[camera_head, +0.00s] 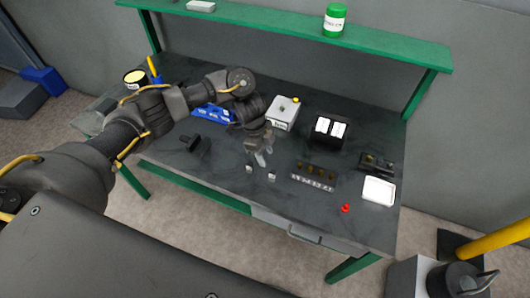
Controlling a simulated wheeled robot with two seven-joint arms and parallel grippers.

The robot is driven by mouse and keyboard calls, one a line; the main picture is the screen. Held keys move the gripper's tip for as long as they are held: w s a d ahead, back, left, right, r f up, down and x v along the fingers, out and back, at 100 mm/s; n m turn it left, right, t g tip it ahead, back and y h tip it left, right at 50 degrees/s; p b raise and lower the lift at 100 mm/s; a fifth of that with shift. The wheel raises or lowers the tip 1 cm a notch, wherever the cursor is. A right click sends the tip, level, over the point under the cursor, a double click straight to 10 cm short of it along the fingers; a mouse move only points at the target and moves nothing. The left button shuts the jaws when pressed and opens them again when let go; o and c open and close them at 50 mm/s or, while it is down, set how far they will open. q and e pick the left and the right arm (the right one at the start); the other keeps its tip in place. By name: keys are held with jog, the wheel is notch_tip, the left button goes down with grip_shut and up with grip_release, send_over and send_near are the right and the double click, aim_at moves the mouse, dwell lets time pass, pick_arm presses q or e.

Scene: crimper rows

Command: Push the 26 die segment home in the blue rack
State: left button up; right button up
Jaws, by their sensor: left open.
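The blue rack (212,112) lies toward the back left of the dark bench. My left arm crosses in front of it and hides part of it. I cannot make out a 26 mark or tell how any segment sits in the rack. My left gripper (264,157) points down over the middle of the bench, to the right of and nearer than the rack. It is open and seems empty. Two small pale-topped pieces (272,176) lie just in front of it, apart from the fingers; their markings are too small to read. My right gripper is out of view.
A grey box with a yellow knob (283,113) and a black block with white labels (329,131) stand behind. A dark strip with several pegs (312,177), a red knob (346,208) and a white tray (378,190) lie right. A black tool (197,147) lies left.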

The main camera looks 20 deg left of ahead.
aim_at(272, 171)
pick_arm(q)
jog(key=b+x, duration=0.7)
jog(key=x, duration=0.2)
jog(key=shift+d+f+b, duration=0.1)
jog(key=shift+f+b, duration=0.25)
jog(key=shift+b, duration=0.05)
jog(key=shift+w+d+f+b, duration=0.1)
jog(key=shift+f+b, duration=0.1)
jog(key=shift+f, duration=0.15)
jog(key=shift+d+f+b, duration=0.1)
jog(key=shift+f+b, duration=0.05)
jog(key=shift+f, duration=0.2)
grip_shut()
jog(key=shift+r, duration=0.1)
